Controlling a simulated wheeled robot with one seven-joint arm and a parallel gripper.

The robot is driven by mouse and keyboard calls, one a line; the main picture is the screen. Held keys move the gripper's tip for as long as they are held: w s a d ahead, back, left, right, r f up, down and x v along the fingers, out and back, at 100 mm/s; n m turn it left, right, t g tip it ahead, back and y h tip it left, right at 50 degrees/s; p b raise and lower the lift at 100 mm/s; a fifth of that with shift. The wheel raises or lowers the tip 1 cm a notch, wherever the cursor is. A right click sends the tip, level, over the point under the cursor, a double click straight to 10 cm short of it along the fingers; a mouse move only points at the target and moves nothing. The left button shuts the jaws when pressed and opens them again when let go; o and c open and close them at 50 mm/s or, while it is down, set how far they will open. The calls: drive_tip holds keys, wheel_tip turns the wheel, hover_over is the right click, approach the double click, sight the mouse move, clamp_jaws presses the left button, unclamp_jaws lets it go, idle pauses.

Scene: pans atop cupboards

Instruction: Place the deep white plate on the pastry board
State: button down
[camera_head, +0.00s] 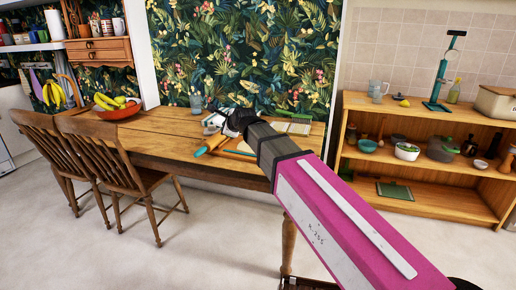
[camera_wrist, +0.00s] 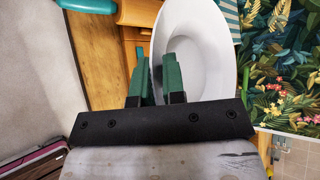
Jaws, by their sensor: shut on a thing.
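The deep white plate (camera_wrist: 208,45) is tilted up steeply in the wrist view. My gripper (camera_wrist: 156,65) has its green fingers on either side of the plate's rim and is shut on it. In the head view my gripper (camera_head: 229,121) is over the wooden table, and a small white part of the plate (camera_head: 212,121) shows beside it. An orange-brown wooden surface in the wrist view (camera_wrist: 139,12) may be the pastry board, partly hidden by the plate. In the head view, my arm covers much of this area.
A teal-handled rolling pin (camera_head: 213,143) lies on the table (camera_head: 165,143) near my gripper. A fruit bowl (camera_head: 118,110) stands at the table's left, and a glass (camera_head: 196,103) at the back. Chairs (camera_head: 115,165) line the front. A shelf unit (camera_head: 425,165) stands right.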

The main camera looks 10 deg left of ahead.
drive_tip(key=s+d, duration=0.3)
hover_over(251, 154)
wheel_tip(251, 154, down, 7)
drive_tip(key=shift+w, duration=0.15)
drive_tip(key=shift+f, duration=2.05)
drive_tip(key=c, duration=1.2)
unclamp_jaws()
drive_tip(key=v, duration=1.2)
drive_tip(key=shift+f, duration=0.1)
